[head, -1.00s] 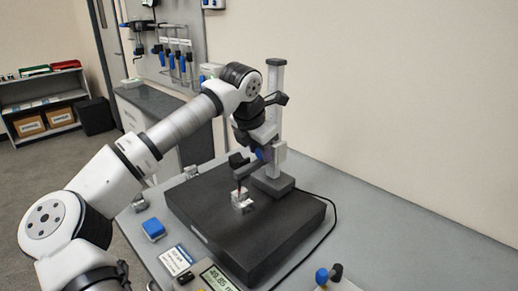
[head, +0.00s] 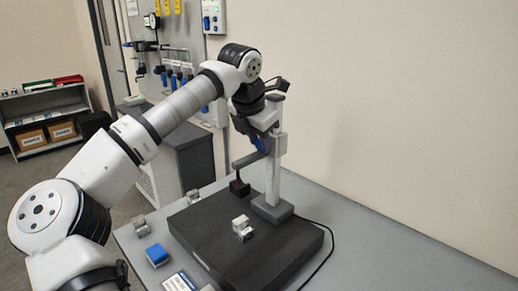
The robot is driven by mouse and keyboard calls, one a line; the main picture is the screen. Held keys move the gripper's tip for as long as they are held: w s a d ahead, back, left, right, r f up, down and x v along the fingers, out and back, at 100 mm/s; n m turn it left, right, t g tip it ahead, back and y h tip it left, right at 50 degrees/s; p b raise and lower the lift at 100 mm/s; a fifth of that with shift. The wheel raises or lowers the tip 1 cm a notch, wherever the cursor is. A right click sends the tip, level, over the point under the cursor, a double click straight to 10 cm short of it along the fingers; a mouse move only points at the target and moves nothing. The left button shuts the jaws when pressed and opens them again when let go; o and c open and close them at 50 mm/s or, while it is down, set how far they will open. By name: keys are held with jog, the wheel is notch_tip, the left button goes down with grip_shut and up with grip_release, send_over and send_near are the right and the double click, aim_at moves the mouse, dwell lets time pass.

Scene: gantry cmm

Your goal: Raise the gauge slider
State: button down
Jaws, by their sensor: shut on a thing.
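The height gauge stands upright at the back of the dark plate (head: 215,257), with its grey base (head: 271,209) on the plate and its column (head: 272,180) above. The gauge slider (head: 281,144) is a light grey carriage on the upper part of the column. Its arm (head: 249,159) reaches left to a dark probe with a reddish part (head: 239,185), which hangs clear above the plate. My gripper (head: 262,142) is shut at the slider, on a blue part beside the carriage. My wrist partly hides the fingers and the exact grip.
A blue block (head: 157,255) and small metal pieces (head: 139,225) lie on the table left of the plate. A black cable (head: 325,250) curves along the right side. The table's right side is clear.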

jog(key=shift+r, duration=0.1)
jog(key=c, duration=1.1)
grip_release()
jog(key=b+v, duration=0.2)
jog(key=v, duration=1.1)
jog(key=shift+s+a+r, duration=0.1)
jog(key=shift+s+r, duration=0.1)
jog(key=shift+r, duration=0.1)
